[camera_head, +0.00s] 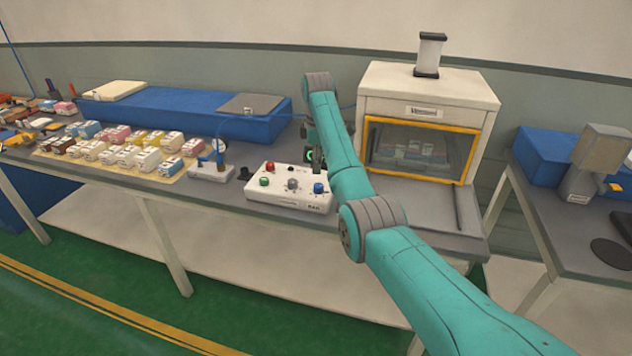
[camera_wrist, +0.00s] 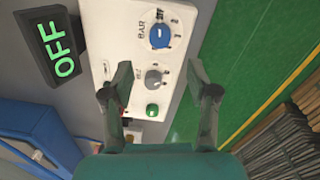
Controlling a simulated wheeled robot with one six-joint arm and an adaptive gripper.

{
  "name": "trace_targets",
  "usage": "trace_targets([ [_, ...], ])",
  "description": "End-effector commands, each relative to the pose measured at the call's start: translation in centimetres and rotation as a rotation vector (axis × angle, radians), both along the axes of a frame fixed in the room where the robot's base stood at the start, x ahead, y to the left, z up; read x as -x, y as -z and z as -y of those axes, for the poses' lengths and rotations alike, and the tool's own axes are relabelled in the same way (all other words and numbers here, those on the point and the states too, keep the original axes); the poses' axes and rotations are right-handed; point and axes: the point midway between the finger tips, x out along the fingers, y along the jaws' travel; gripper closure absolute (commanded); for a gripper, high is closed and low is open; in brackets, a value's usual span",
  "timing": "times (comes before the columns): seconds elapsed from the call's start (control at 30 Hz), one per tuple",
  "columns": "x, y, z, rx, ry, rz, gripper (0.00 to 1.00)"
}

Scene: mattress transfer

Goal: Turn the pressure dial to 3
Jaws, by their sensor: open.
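The pressure dial is a blue knob (camera_wrist: 160,35) marked BAR at the top of the wrist view; it also shows at the right end of the white control box (camera_head: 290,199) in the head view (camera_head: 319,188). It has a pale mark, but I cannot read its setting. A grey knob (camera_wrist: 153,77) and a green button (camera_wrist: 152,110) sit below it in the wrist view. My gripper (camera_wrist: 159,68) is open and empty, its fingers framing the grey knob in the picture, with the blue dial beyond the fingertips. My arm mostly hides the gripper in the head view.
A black display (camera_wrist: 55,46) reads OFF beside the box. A white machine with an orange-framed window (camera_head: 419,150) stands right of the box. A small gauge stand (camera_head: 212,170) and a mat of small blocks are to the left. A blue case (camera_head: 180,112) lies behind.

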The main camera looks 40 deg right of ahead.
Motion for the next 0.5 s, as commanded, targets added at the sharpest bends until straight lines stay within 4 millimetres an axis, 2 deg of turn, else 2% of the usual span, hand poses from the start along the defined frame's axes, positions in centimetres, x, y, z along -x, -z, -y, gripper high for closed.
trace_targets([
  [0.2,0.0,4.1,0.1,-0.001,0.000,-0.003,0.41],
  [0.5,-0.2,7.9,0.2,-0.001,0.000,-0.002,0.41],
])
